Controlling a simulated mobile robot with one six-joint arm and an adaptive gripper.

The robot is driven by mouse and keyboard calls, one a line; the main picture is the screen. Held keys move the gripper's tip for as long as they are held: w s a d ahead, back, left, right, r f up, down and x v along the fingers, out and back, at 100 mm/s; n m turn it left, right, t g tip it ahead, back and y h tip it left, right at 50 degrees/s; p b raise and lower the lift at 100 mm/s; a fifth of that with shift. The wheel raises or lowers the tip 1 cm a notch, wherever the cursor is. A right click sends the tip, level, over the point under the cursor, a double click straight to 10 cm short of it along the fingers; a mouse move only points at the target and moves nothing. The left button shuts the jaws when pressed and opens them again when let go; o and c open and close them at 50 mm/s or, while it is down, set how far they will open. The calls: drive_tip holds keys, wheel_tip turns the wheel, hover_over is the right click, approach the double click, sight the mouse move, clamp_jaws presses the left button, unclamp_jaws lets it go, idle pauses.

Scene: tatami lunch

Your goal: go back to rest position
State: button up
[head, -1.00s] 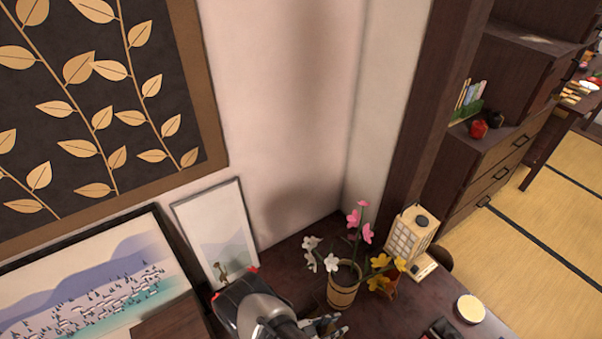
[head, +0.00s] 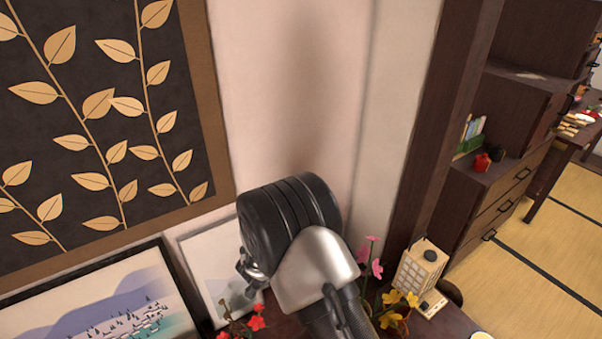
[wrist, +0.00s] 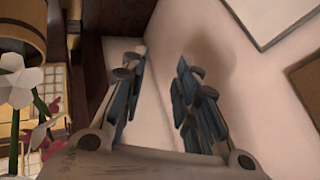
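My gripper (wrist: 160,66) is open in the wrist view, its two blue-padded fingers apart. Nothing is between them; pale wall shows through the gap. In the head view my arm rises in front of the wall at the lower middle and hides part of the table. I cannot make out the fingers clearly there.
Pink flowers (head: 371,259), yellow flowers (head: 393,310) and red flowers (head: 254,322) stand close around my arm. A paper lantern (head: 420,268) is to the right. In the wrist view a white flower (wrist: 21,80) and wooden pot (wrist: 22,28) are left of my gripper.

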wheel_tip(320, 180, up, 16)
drive_tip(key=n+y, duration=0.3)
drive_tip(key=s+d+r+n+y, duration=0.2)
drive_tip(key=s+d+r+n, duration=0.15)
drive_tip(key=s+r, duration=0.55)
drive_tip(key=s+d+r+n+g+h, duration=0.1)
drive_tip(key=s+d+r, duration=0.3)
drive_tip(key=s+d, duration=0.4)
drive_tip(key=s+d+r+n+g+h, duration=0.1)
drive_tip(key=s+d+r+n+h, duration=0.1)
drive_tip(key=s+d, duration=0.7)
drive_tip(key=s+r, duration=0.1)
drive_tip(key=s, duration=0.7)
drive_tip(key=shift+s+r+n+g+h, duration=0.3)
drive_tip(key=shift+s+r+n+g, duration=0.05)
drive_tip(key=shift+g, duration=0.05)
drive_tip(key=shift+d, duration=0.1)
